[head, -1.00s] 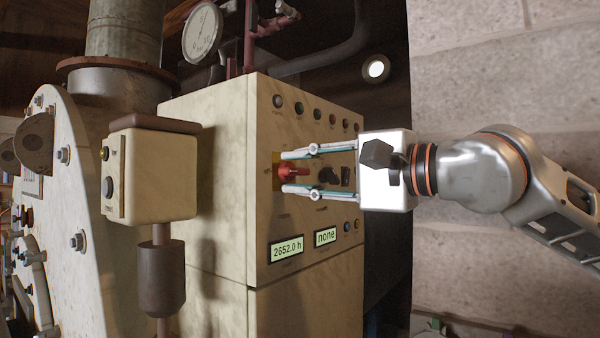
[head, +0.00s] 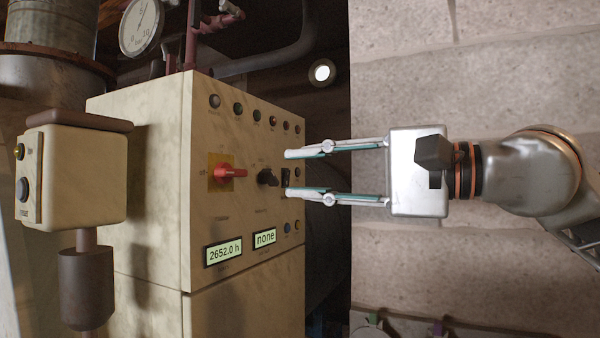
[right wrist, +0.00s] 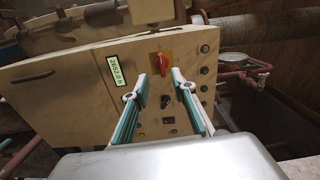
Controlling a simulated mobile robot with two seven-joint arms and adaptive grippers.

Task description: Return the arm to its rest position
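My right gripper (head: 288,173) is open and empty in the head view, its arm coming in from the right. Its fingertips lie apart from the red rotary switch (head: 228,173) on the cream control cabinet (head: 150,210), to the right of it in the picture. The right wrist view shows the open fingers (right wrist: 168,78) with the red switch (right wrist: 162,65) beyond and between them. The switch handle lies roughly horizontal in the head view on its yellow plate. My left gripper is not in view.
The cabinet carries several buttons, a black knob (head: 267,178) and two displays, reading "2652.0 h" (head: 223,251) and "none" (head: 265,238). A small cream box (head: 80,180) stands at left. A pressure gauge (head: 141,27) and pipes are above. A block wall (head: 450,80) is behind my right arm.

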